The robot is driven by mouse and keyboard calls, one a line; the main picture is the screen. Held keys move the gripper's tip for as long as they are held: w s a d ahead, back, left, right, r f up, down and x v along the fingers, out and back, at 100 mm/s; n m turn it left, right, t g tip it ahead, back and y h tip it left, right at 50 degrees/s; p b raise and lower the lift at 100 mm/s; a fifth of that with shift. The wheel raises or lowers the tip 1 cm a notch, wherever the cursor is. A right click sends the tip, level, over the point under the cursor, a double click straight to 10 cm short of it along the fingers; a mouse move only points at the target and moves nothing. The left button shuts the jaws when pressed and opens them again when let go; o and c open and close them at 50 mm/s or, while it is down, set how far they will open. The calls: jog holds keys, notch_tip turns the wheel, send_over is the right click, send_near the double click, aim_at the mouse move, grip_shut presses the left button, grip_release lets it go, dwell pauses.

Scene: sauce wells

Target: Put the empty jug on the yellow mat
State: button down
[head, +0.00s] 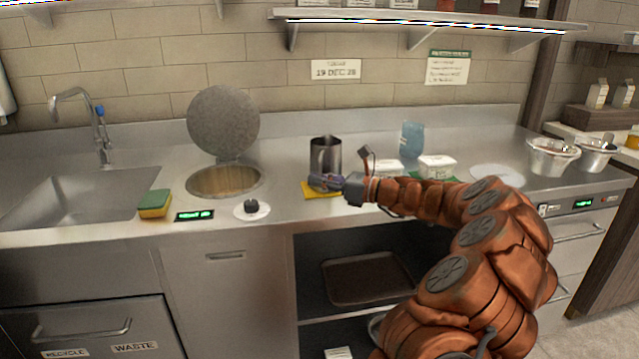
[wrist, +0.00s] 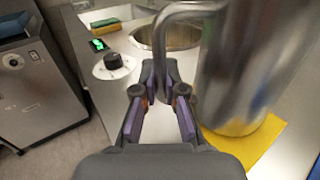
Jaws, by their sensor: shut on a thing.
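The steel jug (head: 326,150) is upright over the yellow mat (head: 312,194), near the back of the counter. In the wrist view the jug (wrist: 245,70) fills the upper right, and its lower end is over the mat (wrist: 262,150). I cannot tell whether its base touches the mat. My gripper (head: 325,182) is at the front of the jug. In the wrist view my gripper (wrist: 162,82) is shut on the jug's handle (wrist: 163,30). The inside of the jug is not clearly visible, and my gripper hides part of the mat.
Left of the mat are a round well (head: 222,183) with its lid raised, a black knob (head: 251,207) and a green-yellow sponge (head: 155,204). White tubs (head: 437,166) and a blue container (head: 412,140) stand to the right. Metal bowls (head: 553,157) are at far right.

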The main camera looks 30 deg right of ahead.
jog(key=shift+f, duration=0.3)
jog(key=c, duration=1.2)
grip_release()
jog(key=shift+c, duration=0.2)
jog(key=shift+r, duration=0.1)
